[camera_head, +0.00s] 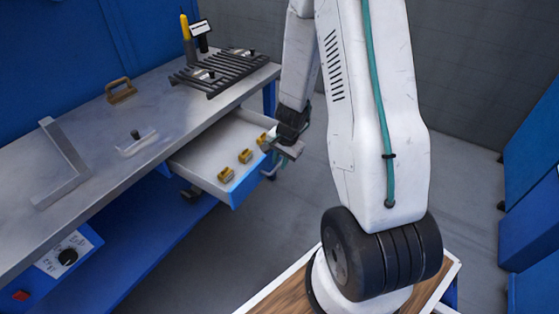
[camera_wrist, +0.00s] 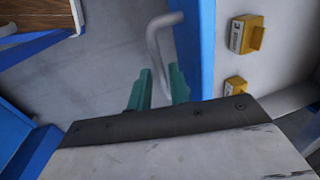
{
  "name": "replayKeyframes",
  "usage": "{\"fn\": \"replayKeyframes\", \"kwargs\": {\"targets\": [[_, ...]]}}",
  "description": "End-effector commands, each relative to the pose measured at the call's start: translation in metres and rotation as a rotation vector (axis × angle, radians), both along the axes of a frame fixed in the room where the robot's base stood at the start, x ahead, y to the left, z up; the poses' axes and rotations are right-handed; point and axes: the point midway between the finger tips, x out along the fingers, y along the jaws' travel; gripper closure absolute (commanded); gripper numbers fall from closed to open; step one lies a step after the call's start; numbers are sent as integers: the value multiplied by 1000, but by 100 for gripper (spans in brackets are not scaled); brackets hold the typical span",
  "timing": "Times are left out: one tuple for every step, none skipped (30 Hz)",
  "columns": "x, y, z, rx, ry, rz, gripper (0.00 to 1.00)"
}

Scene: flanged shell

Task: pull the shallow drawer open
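The shallow drawer (camera_head: 205,160) stands pulled out from under the workbench top, its white inside showing. Its blue front (camera_head: 249,181) also shows in the wrist view (camera_wrist: 193,50). A grey bar handle (camera_wrist: 154,42) stands out from that front. My gripper (camera_head: 272,165) is at the drawer front in the head view. In the wrist view its two teal fingers (camera_wrist: 160,88) are on either side of the handle bar, which fills the narrow gap between them. The fingertip contact is partly hidden.
Several yellow blocks (camera_head: 245,156) sit in the drawer. The grey workbench top (camera_head: 92,148) carries a black rack (camera_head: 222,72), a brown handle-shaped piece (camera_head: 121,91) and an angle piece (camera_head: 62,160). Clear floor (camera_head: 215,250) lies in front of the drawer.

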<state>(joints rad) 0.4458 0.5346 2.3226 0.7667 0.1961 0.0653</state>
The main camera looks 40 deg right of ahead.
Motion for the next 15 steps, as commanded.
{"fn": "replayKeyframes", "kwargs": {"targets": [[0, 0, 0, 0, 0, 0, 80], [0, 0, 0, 0, 0, 1, 80], [0, 0, 0, 0, 0, 1, 80], [0, 0, 0, -1, 0, 1, 80], [0, 1, 0, -1, 0, 1, 80], [1, 1, 0, -1, 0, 2, 80], [1, 1, 0, -1, 0, 2, 80], [1, 1, 1, -1, 0, 3, 80], [1, 1, 2, -1, -1, 3, 80], [0, 1, 4, -1, -2, 4, 80], [0, 1, 7, -2, -4, 4, 80], [0, 0, 11, -2, -5, 4, 80], [-1, 0, 15, -2, -5, 3, 80], [-1, -1, 19, -2, -5, 4, 80], [-3, -1, 25, -2, -5, 4, 80]]}}
